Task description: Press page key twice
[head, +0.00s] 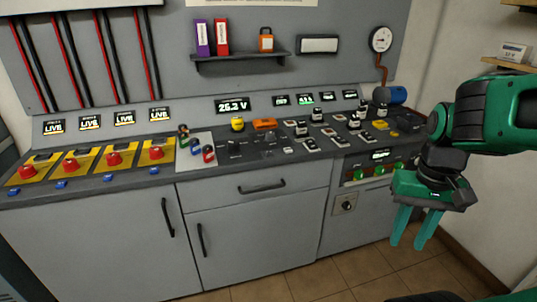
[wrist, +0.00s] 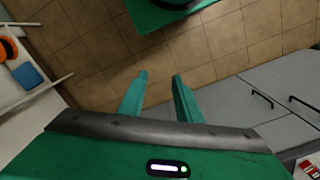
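My gripper (head: 410,243) hangs at the right of the head view, fingers pointing down. It is in front of the cabinet's right end and clear of the console top. Its two green fingers are apart with nothing between them; they also show over the tiled floor in the wrist view (wrist: 158,80). No key is readable as the page key in the head view. A small panel with a lit display (head: 380,155) and several green buttons (head: 359,175) sits on the front right of the console, partly behind my gripper. Several small switches and keys (head: 302,130) stand on the console top.
Yellow plates with red knobs (head: 113,159) line the console's left. A voltage display (head: 235,106) reads about 25.3 V. A shelf (head: 240,57) holds purple and red binders and an orange padlock. Cabinet handles (head: 167,217) stick out. Tiled floor (head: 345,280) in front is clear.

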